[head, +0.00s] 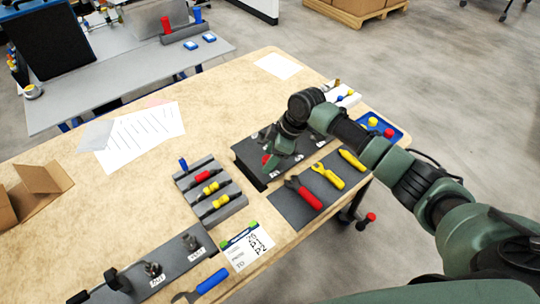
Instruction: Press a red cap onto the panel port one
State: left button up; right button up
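My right gripper (272,156) reaches in from the right and points down over the near left part of a dark panel (248,158). A small red piece, which looks like a red cap (265,158), shows at its fingertips, and the fingers appear closed on it. The panel carries white number labels. The gripper hides the port below it, so I cannot tell whether the cap touches it. A blue tray (403,137) at the panel's right holds yellow, blue and red caps. My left gripper is not in view.
A dark mat (283,206) with red, yellow-handled and yellow tools lies in front of the panel. Bare wood shows behind the rack.

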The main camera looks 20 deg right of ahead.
jog(key=shift+r, duration=0.1)
jog(key=b+v, duration=0.1)
jog(key=v, duration=0.6)
jog(key=shift+d+r, duration=0.15)
jog(key=shift+r, duration=0.1)
jog(key=shift+s, duration=0.1)
